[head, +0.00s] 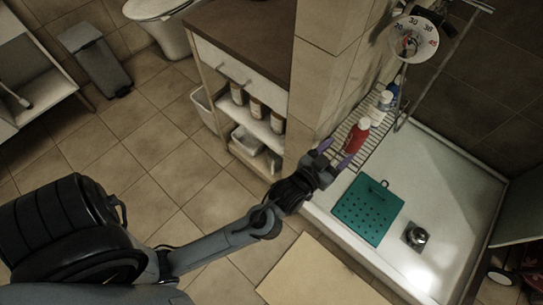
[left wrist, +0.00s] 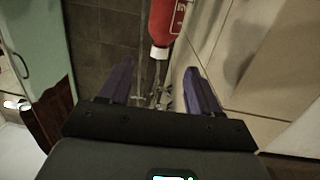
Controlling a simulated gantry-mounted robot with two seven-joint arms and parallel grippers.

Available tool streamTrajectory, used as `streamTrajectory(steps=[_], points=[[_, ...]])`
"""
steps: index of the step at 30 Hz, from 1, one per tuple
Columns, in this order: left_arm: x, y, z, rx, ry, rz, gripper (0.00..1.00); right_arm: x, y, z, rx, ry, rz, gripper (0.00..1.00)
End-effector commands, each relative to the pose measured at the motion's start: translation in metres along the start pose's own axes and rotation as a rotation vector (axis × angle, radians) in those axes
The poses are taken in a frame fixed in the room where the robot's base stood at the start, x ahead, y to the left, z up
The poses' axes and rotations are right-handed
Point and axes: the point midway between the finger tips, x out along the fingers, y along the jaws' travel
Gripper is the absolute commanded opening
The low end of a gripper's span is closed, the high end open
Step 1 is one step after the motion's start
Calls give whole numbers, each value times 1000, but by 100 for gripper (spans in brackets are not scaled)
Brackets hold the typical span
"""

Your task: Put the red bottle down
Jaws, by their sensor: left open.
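The red bottle (head: 356,138), with a pale cap, stands upright on the wire shelf (head: 369,152) beside the tiled wall. It also shows in the left wrist view (left wrist: 166,22) at the top middle, cap pointing down the picture, its far end cut off. My left gripper (head: 335,153) is open, its purple fingers pointing toward the bottle. In the left wrist view the fingers (left wrist: 157,68) are apart with nothing held between them; the bottle's cap lies just past the tips. I cannot tell whether a finger touches it. My right gripper is not in view.
A white-and-blue bottle (head: 379,109) and a blue bottle (head: 393,94) stand farther along the shelf. Below is the white shower tray (head: 450,200) with a teal perforated mat (head: 367,212) and a metal drain (head: 416,236). A wooden-topped cabinet (head: 245,35) stands left of the wall.

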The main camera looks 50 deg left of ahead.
Motion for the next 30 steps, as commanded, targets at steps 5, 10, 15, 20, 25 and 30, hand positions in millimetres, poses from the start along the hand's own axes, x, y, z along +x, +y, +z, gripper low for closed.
streamTrajectory(steps=[5,10,15,20,25,30], points=[[-39,-6,48,12,-290,85,63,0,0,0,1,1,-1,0],[-105,-18,94,57,-640,154,63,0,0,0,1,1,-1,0],[-173,-37,120,124,-934,176,63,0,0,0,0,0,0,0],[-215,-51,128,171,-1099,170,63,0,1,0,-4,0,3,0],[-229,-56,129,189,-1155,166,63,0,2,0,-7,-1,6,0],[-229,-56,129,189,-1156,166,63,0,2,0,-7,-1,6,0]])
